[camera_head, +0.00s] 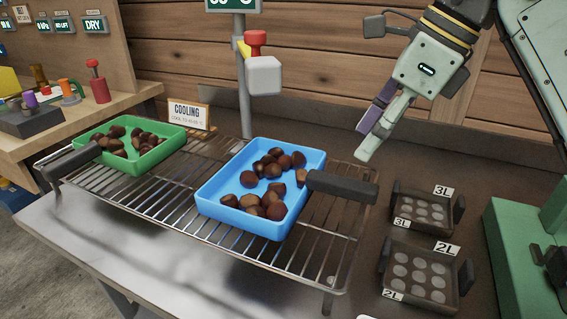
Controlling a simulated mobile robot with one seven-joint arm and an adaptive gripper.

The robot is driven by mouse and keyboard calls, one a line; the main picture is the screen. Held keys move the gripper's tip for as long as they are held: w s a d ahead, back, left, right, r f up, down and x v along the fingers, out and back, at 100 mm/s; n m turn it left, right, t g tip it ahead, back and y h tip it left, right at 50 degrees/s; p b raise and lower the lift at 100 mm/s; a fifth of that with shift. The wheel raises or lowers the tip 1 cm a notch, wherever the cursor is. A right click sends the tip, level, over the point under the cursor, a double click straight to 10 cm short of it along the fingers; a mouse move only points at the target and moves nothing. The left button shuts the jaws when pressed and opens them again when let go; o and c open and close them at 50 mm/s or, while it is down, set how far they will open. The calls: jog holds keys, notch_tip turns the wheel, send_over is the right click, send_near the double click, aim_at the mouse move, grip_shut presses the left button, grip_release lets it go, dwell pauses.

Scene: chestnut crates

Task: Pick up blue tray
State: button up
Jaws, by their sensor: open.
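The blue tray (212,194) sits on a wire cooling rack (180,219) and holds several brown chestnuts. My gripper (376,137) hangs above and to the right of the tray, behind the handle in the picture. It is open and empty, apart from the tray and handle. One finger shows pale, with a purple part beside it; the other finger is hard to make out.
A COOLING sign (188,115) and a post with a red-topped white box (264,76) stand behind. Dark size trays (423,209) marked 3L and 2L lie right. Green equipment (513,240) stands far right.

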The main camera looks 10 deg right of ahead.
aim_at(338, 178)
jog(key=shift+w+d+f, duration=0.15)
jog(key=shift+w, duration=0.1)
jog(key=x, duration=0.4)
jog(key=shift+s+f, duration=0.1)
jog(key=shift+f, duration=0.1)
jog(key=x, duration=0.5)
jog(key=shift+a+r+p, duration=0.2)
jog(key=shift+a+p, duration=0.15)
jog(key=shift+w+a+f, duration=0.15)
jog(key=shift+w+f, duration=0.05)
jog(key=shift+f, duration=0.4)
jog(key=shift+f+b, duration=0.2)
jog(key=shift+b, duration=0.1)
jog(key=shift+c, duration=0.2)
grip_shut()
